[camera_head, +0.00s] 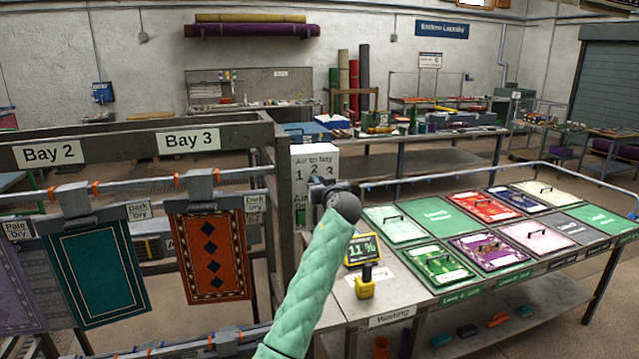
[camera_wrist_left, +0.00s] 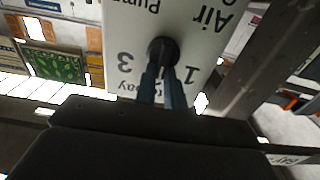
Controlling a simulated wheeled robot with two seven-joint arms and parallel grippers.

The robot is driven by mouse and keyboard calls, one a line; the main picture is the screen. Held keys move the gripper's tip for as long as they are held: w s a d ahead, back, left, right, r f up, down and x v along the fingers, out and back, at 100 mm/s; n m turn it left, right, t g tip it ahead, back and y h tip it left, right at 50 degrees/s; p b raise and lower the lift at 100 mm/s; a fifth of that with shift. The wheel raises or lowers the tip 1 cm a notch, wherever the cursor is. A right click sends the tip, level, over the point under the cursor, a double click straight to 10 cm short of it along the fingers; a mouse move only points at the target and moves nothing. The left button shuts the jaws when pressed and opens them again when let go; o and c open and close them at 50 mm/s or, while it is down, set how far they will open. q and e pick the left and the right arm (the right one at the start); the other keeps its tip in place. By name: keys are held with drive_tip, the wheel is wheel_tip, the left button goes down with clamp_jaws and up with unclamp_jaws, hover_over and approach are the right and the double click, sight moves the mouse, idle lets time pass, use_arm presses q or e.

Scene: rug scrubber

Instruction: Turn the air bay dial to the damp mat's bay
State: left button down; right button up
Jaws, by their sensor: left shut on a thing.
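The air bay dial is a dark round knob (camera_wrist_left: 163,48) on a white box (camera_head: 314,160) labelled "Air to bay 1 2 3". My left gripper (camera_head: 322,186) is at the box front; in the left wrist view its two fingers (camera_wrist_left: 162,72) are closed on the knob. I cannot tell which number the dial points to. A teal mat (camera_head: 97,272) and an orange mat with dark diamonds (camera_head: 211,258) hang on the rack, with a purple-grey mat (camera_head: 18,290) at the far left. A meter (camera_head: 362,249) reads 11 %. My right gripper is not in view.
The rack carries Bay 2 (camera_head: 48,153) and Bay 3 (camera_head: 191,140) signs left of the box. A yellow tool (camera_head: 366,284) stands on the washing table (camera_head: 392,291), right of my arm.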

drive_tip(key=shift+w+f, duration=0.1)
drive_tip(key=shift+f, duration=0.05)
use_arm(q)
drive_tip(key=m+b, duration=0.1)
drive_tip(key=m, duration=0.2)
drive_tip(key=d+m+b, duration=0.1)
drive_tip(key=m, duration=0.2)
drive_tip(key=m+b, duration=0.1)
drive_tip(key=m, duration=0.3)
drive_tip(key=shift+w+d+f, duration=0.15)
drive_tip(key=shift+w+f, duration=0.05)
drive_tip(key=shift+f, duration=0.2)
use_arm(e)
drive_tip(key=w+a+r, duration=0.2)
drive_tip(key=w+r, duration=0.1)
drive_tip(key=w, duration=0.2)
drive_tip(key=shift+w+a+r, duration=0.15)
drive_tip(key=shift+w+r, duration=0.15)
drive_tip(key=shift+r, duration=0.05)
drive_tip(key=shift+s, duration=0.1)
use_arm(q)
drive_tip(key=c, duration=1.5)
unclamp_jaws()
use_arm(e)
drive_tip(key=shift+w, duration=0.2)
